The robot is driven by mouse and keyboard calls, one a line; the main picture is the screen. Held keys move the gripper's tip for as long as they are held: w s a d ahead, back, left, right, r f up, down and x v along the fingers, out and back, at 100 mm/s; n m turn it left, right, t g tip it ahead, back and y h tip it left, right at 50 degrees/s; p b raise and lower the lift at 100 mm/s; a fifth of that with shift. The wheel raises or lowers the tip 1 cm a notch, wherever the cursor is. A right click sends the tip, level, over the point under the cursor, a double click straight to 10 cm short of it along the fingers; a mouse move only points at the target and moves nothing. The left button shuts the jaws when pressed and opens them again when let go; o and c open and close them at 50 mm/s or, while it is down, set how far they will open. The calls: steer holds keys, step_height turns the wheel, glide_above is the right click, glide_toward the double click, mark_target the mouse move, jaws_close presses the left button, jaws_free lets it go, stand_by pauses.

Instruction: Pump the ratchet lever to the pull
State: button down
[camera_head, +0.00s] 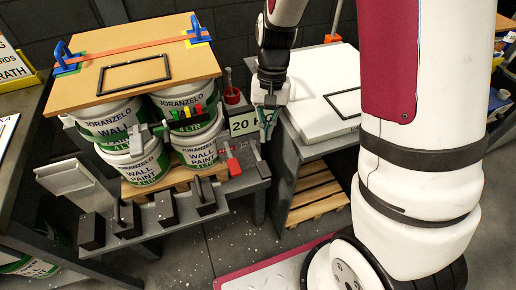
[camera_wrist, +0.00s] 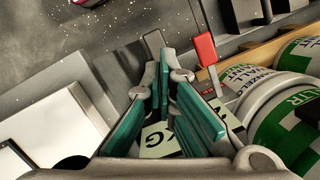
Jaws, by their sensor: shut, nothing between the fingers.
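My gripper (camera_head: 266,130) has teal finger pads and is shut with nothing between them. It hangs beside the sign reading "20 KG", whose unit is partly hidden. In the wrist view my gripper (camera_wrist: 172,75) points towards two levers. One lever has a red end (camera_head: 232,164) and also shows in the wrist view (camera_wrist: 205,49). The other has a grey end (camera_head: 262,168) and shows in the wrist view (camera_wrist: 154,43), just beyond the fingertips. I cannot tell which is the ratchet lever, or whether my fingers touch the grey one. An orange strap (camera_head: 130,50) crosses the board over the pails.
Several white paint pails (camera_head: 198,145) stand on a wooden pallet (camera_head: 160,187) under a brown board (camera_head: 105,73). Dark blocks (camera_head: 165,208) line the bench front. A white-topped stand (camera_head: 318,75) is right of my gripper.

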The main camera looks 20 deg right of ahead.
steer(key=p, duration=0.1)
glide_toward(264, 168)
steer(key=shift+w+r+m, duration=0.2)
steer(key=shift+m, duration=0.2)
steer(key=shift+f, duration=0.15)
steer(key=shift+b+x, duration=2.3)
steer(key=shift+x, duration=1.1)
steer(key=shift+s, duration=0.15)
